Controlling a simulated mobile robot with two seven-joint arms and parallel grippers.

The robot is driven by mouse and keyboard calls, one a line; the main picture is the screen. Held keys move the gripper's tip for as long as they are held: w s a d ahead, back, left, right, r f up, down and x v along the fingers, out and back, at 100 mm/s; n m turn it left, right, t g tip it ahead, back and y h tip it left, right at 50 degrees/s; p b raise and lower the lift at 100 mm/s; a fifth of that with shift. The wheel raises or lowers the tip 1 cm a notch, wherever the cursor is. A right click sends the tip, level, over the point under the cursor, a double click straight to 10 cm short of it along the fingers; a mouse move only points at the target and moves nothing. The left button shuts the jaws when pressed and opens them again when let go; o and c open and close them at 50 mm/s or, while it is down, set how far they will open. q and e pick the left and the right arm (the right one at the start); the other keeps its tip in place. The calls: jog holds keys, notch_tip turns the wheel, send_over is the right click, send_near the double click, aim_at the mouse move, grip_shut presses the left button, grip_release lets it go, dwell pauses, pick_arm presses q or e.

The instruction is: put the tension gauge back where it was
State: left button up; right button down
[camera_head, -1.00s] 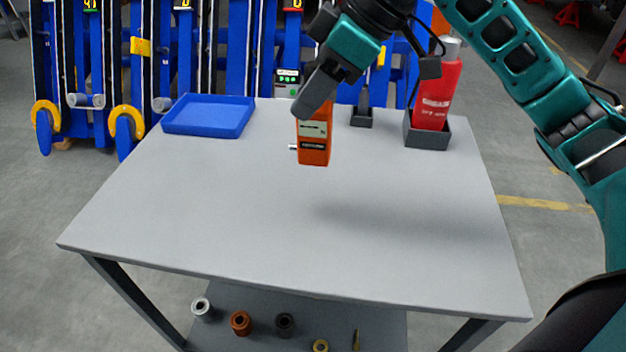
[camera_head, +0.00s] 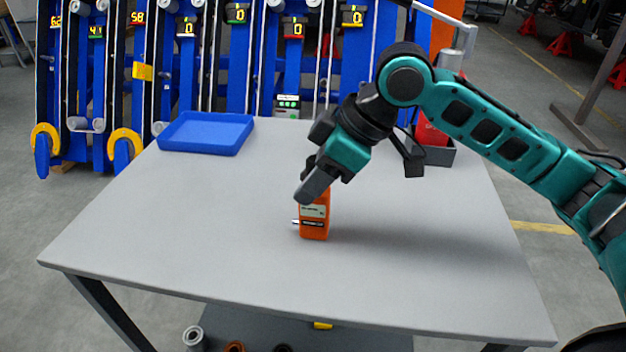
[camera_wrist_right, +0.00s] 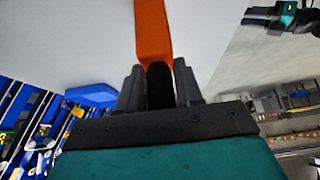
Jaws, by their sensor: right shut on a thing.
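The orange tension gauge (camera_head: 314,228) has a light label and a dark strip on its face, and a small metal pin at its left side. It is upright over the middle of the grey table (camera_head: 200,220). I cannot tell whether its base touches the tabletop. My right gripper (camera_head: 312,186) is shut on its dark upper part. In the right wrist view, the gauge's orange body (camera_wrist_right: 152,35) extends away beyond the fingers of my right gripper (camera_wrist_right: 160,88). My left gripper is not in view.
A blue tray (camera_head: 205,134) lies at the back left. A red bottle (camera_head: 430,132) stands in a dark holder (camera_head: 440,156) at the back right, partly behind my right arm. The table's left and front are clear. Blue frames with displays (camera_head: 240,60) stand behind.

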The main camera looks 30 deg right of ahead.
jog(key=c, duration=0.7)
grip_release()
jog(key=shift+f, duration=0.1)
jog(key=shift+c, duration=0.2)
jog(key=p+v, duration=0.3)
jog(key=v, duration=0.9)
